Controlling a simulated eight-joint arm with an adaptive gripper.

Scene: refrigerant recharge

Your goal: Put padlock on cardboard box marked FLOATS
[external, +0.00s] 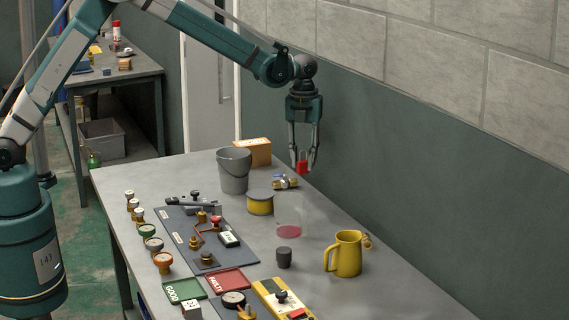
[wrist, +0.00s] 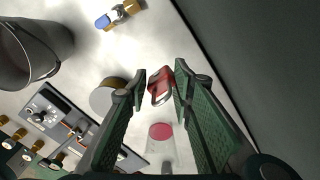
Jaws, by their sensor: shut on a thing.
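A red padlock (external: 302,167) hangs in the air between the fingertips of my gripper (external: 303,170), above the back edge of the table. In the wrist view the red padlock (wrist: 162,89) with its pale shackle sits between the two fingers, which are shut on it. A small cardboard box (external: 253,152) stands at the far back of the table, behind the grey bucket and to the left of my gripper. Marks show on its front, but they are too small to read. The box does not show in the wrist view.
A grey bucket (external: 234,170) stands in front of the box. A brass valve (external: 285,183), a yellow tin (external: 260,202), a clear beaker with pink contents (external: 289,230) and a yellow jug (external: 345,254) stand nearby. The wall runs close along the table's back edge.

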